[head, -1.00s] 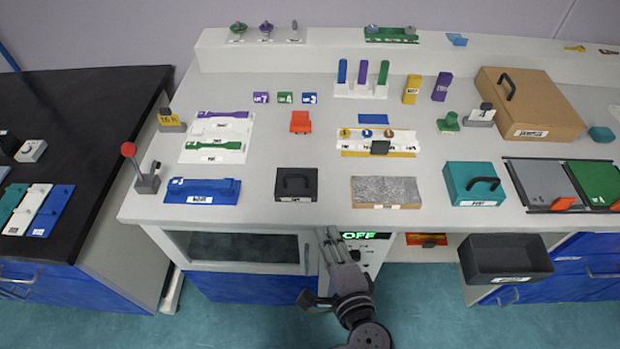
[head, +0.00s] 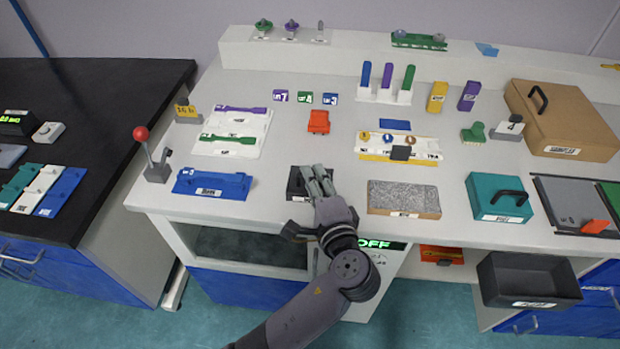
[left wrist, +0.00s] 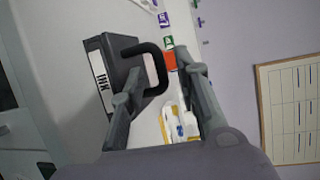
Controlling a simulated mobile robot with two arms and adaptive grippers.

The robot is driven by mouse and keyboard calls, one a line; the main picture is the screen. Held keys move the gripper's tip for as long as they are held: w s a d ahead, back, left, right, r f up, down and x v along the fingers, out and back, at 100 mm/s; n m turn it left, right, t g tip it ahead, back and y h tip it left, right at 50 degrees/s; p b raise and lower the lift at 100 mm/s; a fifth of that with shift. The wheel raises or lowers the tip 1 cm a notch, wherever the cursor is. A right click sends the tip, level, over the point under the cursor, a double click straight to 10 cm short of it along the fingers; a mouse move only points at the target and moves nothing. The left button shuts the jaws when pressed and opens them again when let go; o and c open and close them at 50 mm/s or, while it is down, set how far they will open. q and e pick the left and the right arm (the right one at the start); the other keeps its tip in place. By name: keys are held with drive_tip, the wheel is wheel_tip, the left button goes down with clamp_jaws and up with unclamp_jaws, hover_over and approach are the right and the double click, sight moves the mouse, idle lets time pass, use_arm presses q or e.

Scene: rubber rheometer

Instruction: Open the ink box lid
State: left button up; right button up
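The ink box is a small dark box (head: 294,186) near the front edge of the white counter, partly hidden behind my left gripper. In the left wrist view the box (left wrist: 100,76) shows its white INK label, and its lid looks closed. Its black arched handle (left wrist: 153,54) stands between my left fingers. My left gripper (head: 316,176) is over the right part of the box, fingers apart. In the left wrist view the open gripper (left wrist: 157,64) has a finger on each side of the handle; I cannot tell whether they touch it. My right gripper is not in view.
A blue tray (head: 212,184) lies left of the box, and a grey slab (head: 403,196) right of it. A teal box (head: 498,197) with a handle stands farther right. A red-knobbed lever (head: 154,160) stands at the counter's left end. Behind the ink box the counter is partly clear.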

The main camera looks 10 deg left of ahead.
use_arm(q)
drive_tip(key=shift+b+x, duration=0.3)
drive_tip(key=shift+x, duration=1.15)
drive_tip(key=shift+c, duration=0.2)
clamp_jaws()
